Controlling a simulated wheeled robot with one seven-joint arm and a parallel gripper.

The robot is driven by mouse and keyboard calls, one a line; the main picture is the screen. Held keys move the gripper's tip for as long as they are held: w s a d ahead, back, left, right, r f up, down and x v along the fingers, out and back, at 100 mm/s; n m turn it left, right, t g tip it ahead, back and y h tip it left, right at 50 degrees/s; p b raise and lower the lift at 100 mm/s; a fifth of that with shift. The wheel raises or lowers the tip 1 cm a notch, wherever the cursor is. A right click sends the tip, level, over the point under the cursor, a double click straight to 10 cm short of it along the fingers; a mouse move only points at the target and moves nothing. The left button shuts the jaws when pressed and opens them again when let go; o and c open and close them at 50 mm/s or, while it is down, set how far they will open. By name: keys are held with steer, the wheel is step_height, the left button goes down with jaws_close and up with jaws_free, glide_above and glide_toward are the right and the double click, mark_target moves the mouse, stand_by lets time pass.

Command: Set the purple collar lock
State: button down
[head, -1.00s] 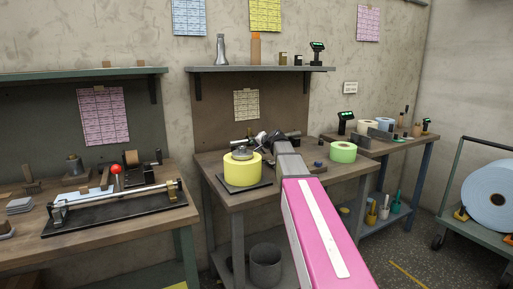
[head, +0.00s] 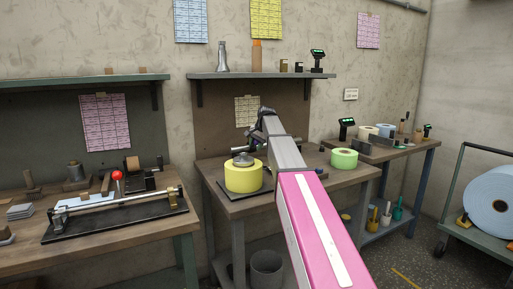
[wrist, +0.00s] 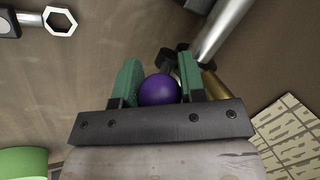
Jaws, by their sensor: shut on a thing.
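A purple round knob (wrist: 159,89) sits between the two green fingers of my gripper (wrist: 159,70) in the wrist view. My gripper is shut on it. Whatever the knob is fixed to is hidden behind it and the gripper. A silver rod (wrist: 222,28) and a brass-coloured piece (wrist: 213,85) lie just beyond the right finger. In the head view my pink and grey arm reaches over the middle bench (head: 233,207), and my gripper (head: 266,119) is small and partly hidden by the arm.
A yellow roll (head: 243,179) with a grey top piece stands left of my arm, and a green roll (head: 344,158) stands right of it. The left bench holds a rod fixture with a red knob (head: 117,175). A shelf (head: 262,75) hangs above. A wrench (wrist: 58,20) shows in the wrist view.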

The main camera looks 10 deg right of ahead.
steer(key=shift+w+a+r+g, duration=0.1)
steer(key=shift+w+g, duration=0.05)
steer(key=shift+g, duration=0.45)
steer(key=c, duration=0.7)
jaws_free()
steer(key=shift+r, duration=0.1)
steer(key=v, duration=1)
steer(key=shift+r, duration=0.3)
